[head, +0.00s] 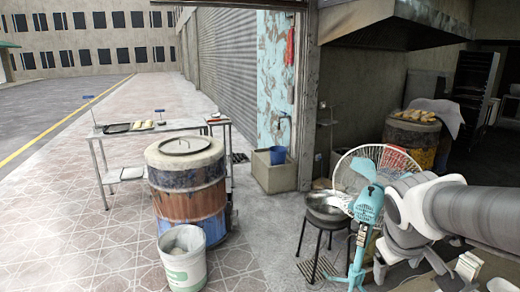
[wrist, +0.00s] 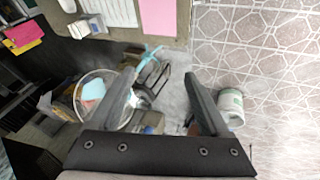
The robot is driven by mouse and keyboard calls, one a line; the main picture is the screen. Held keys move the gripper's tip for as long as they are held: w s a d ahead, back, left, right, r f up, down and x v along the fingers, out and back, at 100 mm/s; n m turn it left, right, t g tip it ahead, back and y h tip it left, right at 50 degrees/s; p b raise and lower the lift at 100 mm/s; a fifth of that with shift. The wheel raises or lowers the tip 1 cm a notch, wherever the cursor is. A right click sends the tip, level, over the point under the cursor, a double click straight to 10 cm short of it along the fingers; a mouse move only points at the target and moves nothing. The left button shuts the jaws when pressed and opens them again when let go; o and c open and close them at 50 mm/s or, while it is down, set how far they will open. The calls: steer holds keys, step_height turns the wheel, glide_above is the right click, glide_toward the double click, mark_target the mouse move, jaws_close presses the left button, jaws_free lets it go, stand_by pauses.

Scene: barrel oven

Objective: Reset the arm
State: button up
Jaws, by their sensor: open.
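My gripper (wrist: 160,78) shows in the wrist view with its two dark fingers spread wide apart. Nothing is between the fingertips, so it is open and empty. In the head view my arm reaches in from the right edge, and its wrist is in front of the fan (head: 364,200). The gripper's fingers cannot be made out clearly there. In the wrist view the fan (wrist: 92,90) lies beyond the left finger and the white bucket (wrist: 231,103) lies just right of the right finger.
A barrel oven (head: 187,188) stands left of centre, with the white bucket (head: 184,262) in front. A table (head: 158,131) with trays is behind it. A wok on a stand (head: 326,208) is close left of my arm. Tiled pavement (head: 80,235) at left is open.

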steer(key=s+a+r+m+t+y+p, duration=0.1)
steer(key=s+a+r+m+y, duration=0.1)
steer(key=s+a, duration=0.9)
steer(key=shift+a+r+m+y, duration=0.35)
steer(key=shift+r+y, duration=0.35)
steer(key=shift+r, duration=0.25)
